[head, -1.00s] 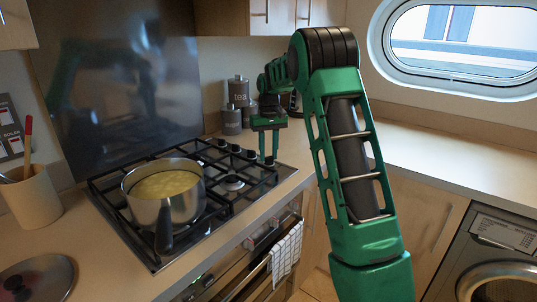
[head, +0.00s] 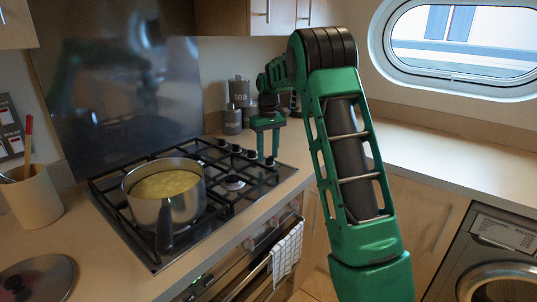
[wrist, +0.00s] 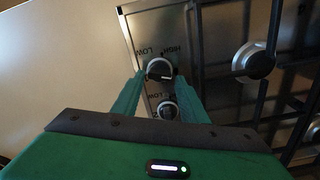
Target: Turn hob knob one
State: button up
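The hob (head: 150,262) is a steel gas hob with black grates, and a row of knobs runs along its back right side. My gripper (head: 268,158) points down at the right end of this row. In the wrist view one dark round knob (wrist: 160,69) sits between my fingertips (wrist: 158,76), with a gap to each finger. LOW and HIGH are printed beside it, upside down. My gripper is open. A second knob (wrist: 167,108) shows nearer the palm, between the fingers. I cannot tell from the labels which knob is number one.
A pan (head: 164,196) of yellow food stands on the left burner, its dark handle toward the front. A bare burner (head: 233,183) lies right of it. Grey canisters (head: 231,121) stand behind the knobs. The right worktop (head: 450,150) is clear. A checked towel (head: 287,250) hangs below the hob.

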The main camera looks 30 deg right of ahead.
jog(key=shift+o, duration=0.3)
jog(key=shift+s, duration=0.1)
notch_tip(320, 180, up, 11)
jog(key=shift+f, duration=0.15)
dwell(0.4)
